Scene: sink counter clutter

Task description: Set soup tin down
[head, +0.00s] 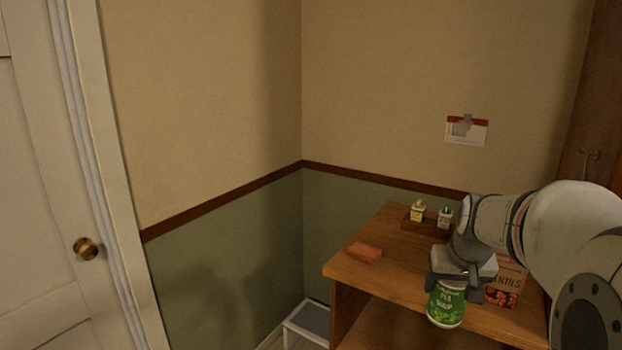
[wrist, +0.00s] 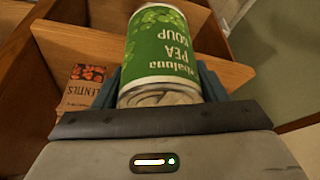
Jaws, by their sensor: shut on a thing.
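The soup tin (head: 446,305) is a green can with a "PEA SOUP" label. In the head view it hangs upright below my gripper (head: 457,284), in front of the wooden counter's front edge. In the wrist view the soup tin (wrist: 162,50) fills the upper middle, between the two fingers of my gripper (wrist: 160,88). My gripper is shut on it. The fingers cover part of its sides, and I cannot tell its exact height relative to the counter top.
The wooden counter (head: 399,269) holds an orange-red block (head: 364,253) at left and a small tray (head: 421,226) with two little bottles at the back. The counter's middle is bare. A low stool (head: 311,319) is at left.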

